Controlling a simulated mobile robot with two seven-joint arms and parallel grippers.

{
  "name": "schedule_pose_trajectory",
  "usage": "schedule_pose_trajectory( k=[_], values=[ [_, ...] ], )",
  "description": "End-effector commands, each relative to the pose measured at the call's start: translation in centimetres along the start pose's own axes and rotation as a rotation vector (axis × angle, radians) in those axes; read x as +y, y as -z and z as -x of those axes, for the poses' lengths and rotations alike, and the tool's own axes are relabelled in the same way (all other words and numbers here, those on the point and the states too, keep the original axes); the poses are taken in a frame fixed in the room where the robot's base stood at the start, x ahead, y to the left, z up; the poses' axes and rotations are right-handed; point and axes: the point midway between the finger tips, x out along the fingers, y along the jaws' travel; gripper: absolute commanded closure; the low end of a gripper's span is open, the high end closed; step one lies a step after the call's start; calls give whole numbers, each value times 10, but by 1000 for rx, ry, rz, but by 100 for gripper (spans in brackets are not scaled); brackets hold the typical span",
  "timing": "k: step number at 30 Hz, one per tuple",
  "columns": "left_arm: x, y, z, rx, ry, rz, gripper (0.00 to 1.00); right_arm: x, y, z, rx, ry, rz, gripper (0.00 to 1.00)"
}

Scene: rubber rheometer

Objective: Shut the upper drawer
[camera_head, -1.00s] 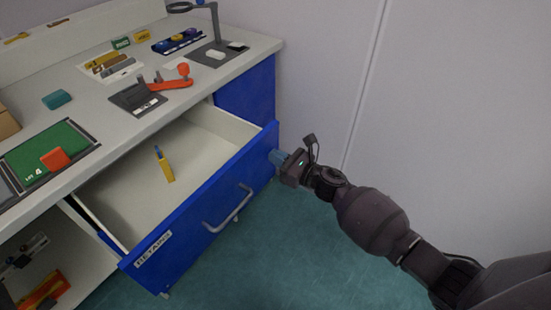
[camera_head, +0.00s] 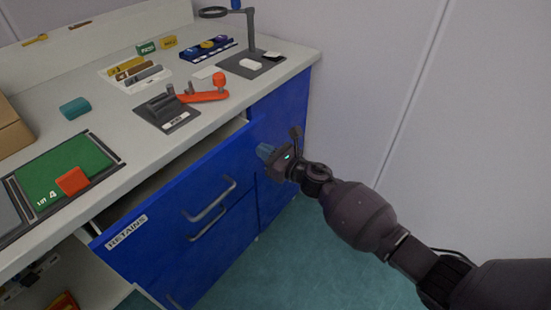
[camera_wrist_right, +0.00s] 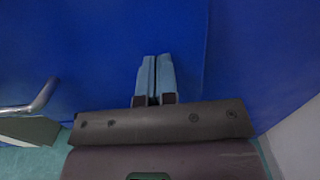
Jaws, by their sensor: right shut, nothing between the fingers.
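The upper drawer (camera_head: 165,205) is blue with a grey bar handle (camera_head: 210,200) and a "RETAINS" label at its left end. In the head view it stands partly open, with a narrow dark gap wider at the left than at the right. My right gripper (camera_head: 265,152) is shut and empty, its blue fingertips at the right end of the drawer front. In the right wrist view the shut fingers (camera_wrist_right: 154,78) point at the blue front, and I cannot tell whether they touch it. The drawer's inside is mostly hidden. My left gripper is not in view.
A lower drawer handle (camera_head: 207,222) is below. The counter (camera_head: 215,125) holds a grey fixture with an orange lever (camera_head: 205,96), a green mat (camera_head: 62,172) and a magnifier stand (camera_head: 250,30). Open teal floor (camera_head: 290,260) lies in front, with a pale wall at the right.

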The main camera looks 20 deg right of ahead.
Motion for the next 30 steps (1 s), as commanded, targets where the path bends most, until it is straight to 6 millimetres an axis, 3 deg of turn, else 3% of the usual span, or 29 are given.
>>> schedule_pose_trajectory(
  k=[6,13,30],
  values=[
    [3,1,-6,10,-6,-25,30,1,6,-36,4,-1,-3,100],
    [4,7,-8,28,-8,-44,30,1,4,-61,3,-2,-1,100],
    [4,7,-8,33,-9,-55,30,0,-4,-76,-5,2,2,100]
  ],
)
